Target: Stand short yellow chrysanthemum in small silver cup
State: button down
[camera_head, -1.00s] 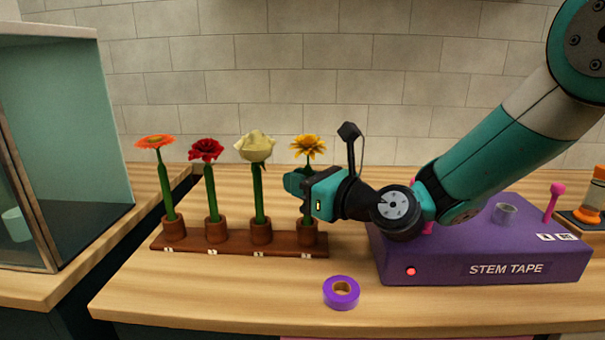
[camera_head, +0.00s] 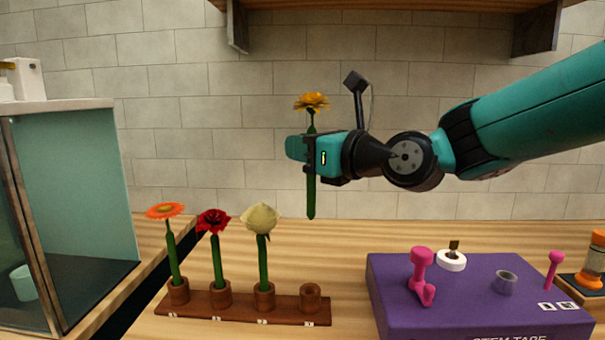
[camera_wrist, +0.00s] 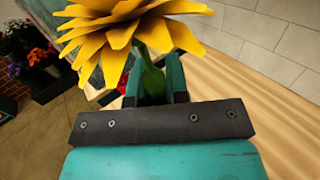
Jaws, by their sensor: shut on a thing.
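My gripper (camera_head: 309,152) is shut on the green stem of the short yellow chrysanthemum (camera_head: 312,102). It holds the flower upright in the air, above the wooden rack, with the stem's lower end hanging free. In the wrist view the yellow bloom (camera_wrist: 130,28) fills the top, and its stem runs down between the fingers. A small silver cup (camera_head: 504,283) stands on top of the purple box, to the right of and below my gripper. Its inside is mostly hidden.
The wooden rack (camera_head: 215,303) holds an orange, a red and a cream flower; its rightmost holder (camera_head: 310,298) is empty. The purple box (camera_head: 400,290) also bears a pink pillar (camera_head: 421,272), a white round piece (camera_head: 451,261) and a pink peg (camera_head: 554,270). A shelf (camera_head: 400,4) hangs above.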

aim_at(302, 94)
notch_tip(302, 94, up, 3)
jog(key=shift+f+p, duration=0.15)
jog(key=shift+p, duration=0.65)
notch_tip(302, 94, up, 6)
jog(key=p, duration=0.6)
jog(key=shift+f, duration=0.15)
jog(key=shift+f, duration=0.1)
